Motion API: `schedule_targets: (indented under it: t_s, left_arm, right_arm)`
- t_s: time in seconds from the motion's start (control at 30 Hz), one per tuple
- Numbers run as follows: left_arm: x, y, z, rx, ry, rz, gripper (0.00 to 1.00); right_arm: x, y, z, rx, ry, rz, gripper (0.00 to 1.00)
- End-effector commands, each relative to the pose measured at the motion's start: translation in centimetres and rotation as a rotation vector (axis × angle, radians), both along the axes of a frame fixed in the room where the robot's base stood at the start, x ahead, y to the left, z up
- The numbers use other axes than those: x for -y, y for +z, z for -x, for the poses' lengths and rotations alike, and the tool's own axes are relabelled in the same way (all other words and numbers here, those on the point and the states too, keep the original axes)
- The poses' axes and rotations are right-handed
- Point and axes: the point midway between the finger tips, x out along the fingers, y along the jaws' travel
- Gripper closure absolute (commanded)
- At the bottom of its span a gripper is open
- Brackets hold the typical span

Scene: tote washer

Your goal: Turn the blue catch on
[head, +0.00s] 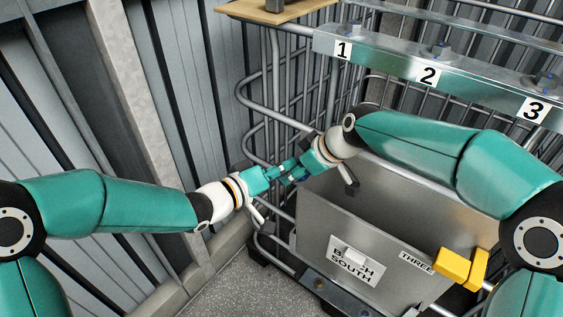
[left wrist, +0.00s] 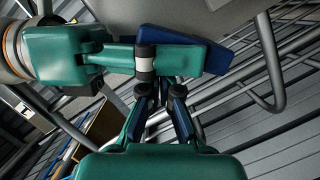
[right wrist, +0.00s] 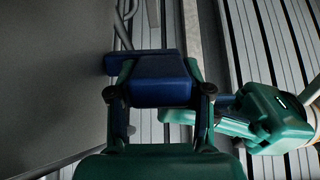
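The blue catch (right wrist: 162,82) is a dark blue block on a flat blue plate, at the side of the grey metal tote (head: 325,215). In the right wrist view, the fingers of my right gripper (right wrist: 160,72) lie on either side of the block and appear shut on it. In the left wrist view the catch (left wrist: 196,54) is partly covered by a finger of my right gripper. My left gripper (left wrist: 162,84) has its fingertips close together and appears shut and empty, just beside that finger. In the head view both grippers hide most of the catch.
A yellow catch (head: 460,268) sits at the tote's right end. Labels read "BATCH SOUTH" and "THREE". Behind are tubular racks and a metal rail (head: 390,63) numbered 1, 2 and 3. A corrugated wall (head: 150,85) stands at the left. Grey floor (head: 240,285) is clear in front.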

Motion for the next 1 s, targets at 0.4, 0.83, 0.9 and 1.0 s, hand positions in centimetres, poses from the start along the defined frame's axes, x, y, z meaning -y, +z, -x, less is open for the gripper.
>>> schedule_targets:
  t_s: [0.4,0.83,0.9,1.0]
  left_arm:
    - [0.1,-0.4,0.1,-0.008,-0.003,-0.004,1.00]
    - [0.0,-0.3,0.0,-0.008,0.001,-0.003,1.00]
    - [0.0,-0.3,0.0,-0.008,0.001,-0.003,1.00]
    - [0.0,-0.3,0.0,-0.006,0.002,-0.003,1.00]
  right_arm:
    - [-0.3,0.3,-0.1,0.005,-0.004,-0.010,0.28]
    - [1.5,3.4,1.1,0.010,-0.006,-0.011,0.28]
    - [2.2,4.6,1.5,0.011,-0.007,-0.011,0.28]
    - [3.2,6.2,2.2,0.009,-0.006,-0.010,0.28]
